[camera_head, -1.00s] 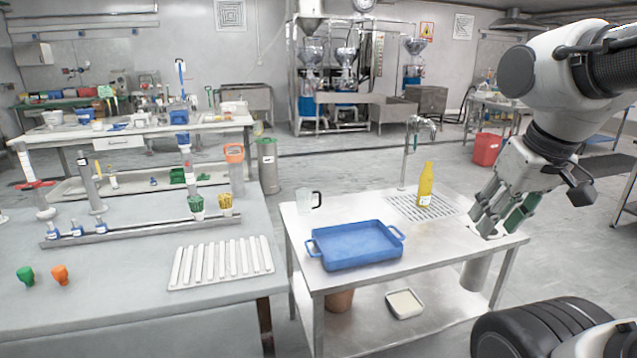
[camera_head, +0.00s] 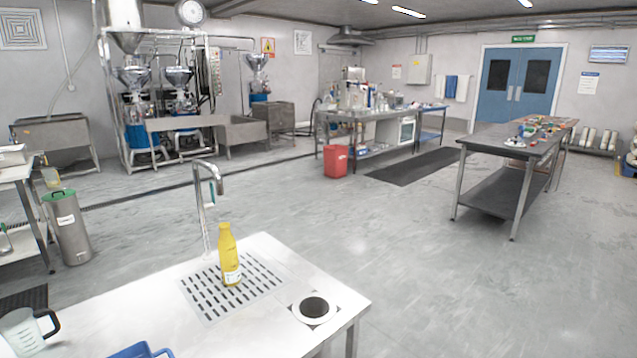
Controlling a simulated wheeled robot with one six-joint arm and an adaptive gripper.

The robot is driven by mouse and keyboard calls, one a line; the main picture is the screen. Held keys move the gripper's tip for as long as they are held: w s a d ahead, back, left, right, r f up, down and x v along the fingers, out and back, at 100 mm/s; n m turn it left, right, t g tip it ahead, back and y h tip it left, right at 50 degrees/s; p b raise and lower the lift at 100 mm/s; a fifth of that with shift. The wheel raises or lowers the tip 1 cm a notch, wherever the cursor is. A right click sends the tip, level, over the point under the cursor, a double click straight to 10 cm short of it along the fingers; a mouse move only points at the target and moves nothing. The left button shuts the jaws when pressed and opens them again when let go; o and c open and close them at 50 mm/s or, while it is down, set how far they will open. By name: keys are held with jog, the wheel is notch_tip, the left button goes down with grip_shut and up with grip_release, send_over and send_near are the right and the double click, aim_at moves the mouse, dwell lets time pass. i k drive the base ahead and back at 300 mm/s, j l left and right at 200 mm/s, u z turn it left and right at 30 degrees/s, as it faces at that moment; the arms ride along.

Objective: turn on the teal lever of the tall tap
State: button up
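The tall tap (camera_head: 201,212) is a thin metal pipe at the back edge of the white table, with a hooked spout at the top. A small teal lever (camera_head: 212,187) shows just under the spout; it is too small to tell its exact setting. No stream of water can be made out. A yellow bottle (camera_head: 228,262) stands upright on the drain grate, in front of and slightly right of the tap's foot. My gripper is out of the picture.
The slotted drain grate (camera_head: 201,304) lies around the bottle. A clear jug (camera_head: 20,333) and a blue tray (camera_head: 140,351) are at the front left. The floor right of the table is open.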

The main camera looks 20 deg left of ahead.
aim_at(210, 184)
jog(key=i+l+z, duration=0.2)
jog(key=i+z, duration=0.7)
jog(key=i, duration=0.65)
jog(key=i+l, duration=0.15)
jog(key=i, duration=0.55)
jog(key=i+u, duration=0.35)
jog(key=i+j+u, duration=0.1)
jog(key=u, duration=0.25)
jog(key=i+l+u, duration=0.1)
jog(key=i+u, duration=0.25)
jog(key=i+j+u, duration=0.1)
jog(key=u, duration=0.35)
jog(key=i+u, duration=0.2)
jog(key=u, duration=0.25)
jog(key=i+u, duration=0.15)
jog(key=u, duration=0.3)
jog(key=i+u, duration=0.2)
jog(key=u, duration=0.25)
jog(key=i+l+u, duration=0.1)
jog(key=u, duration=0.35)
jog(key=i+l+u, duration=0.2)
jog(key=i+u, duration=0.2)
jog(key=i+l+u, duration=0.55)
jog(key=l+u, duration=0.2)
jog(key=i+l+u, duration=0.2)
jog(key=l+u, duration=0.2)
jog(key=k+j+z, duration=0.2)
jog(key=k+j, duration=0.05)
jog(key=j, duration=0.1)
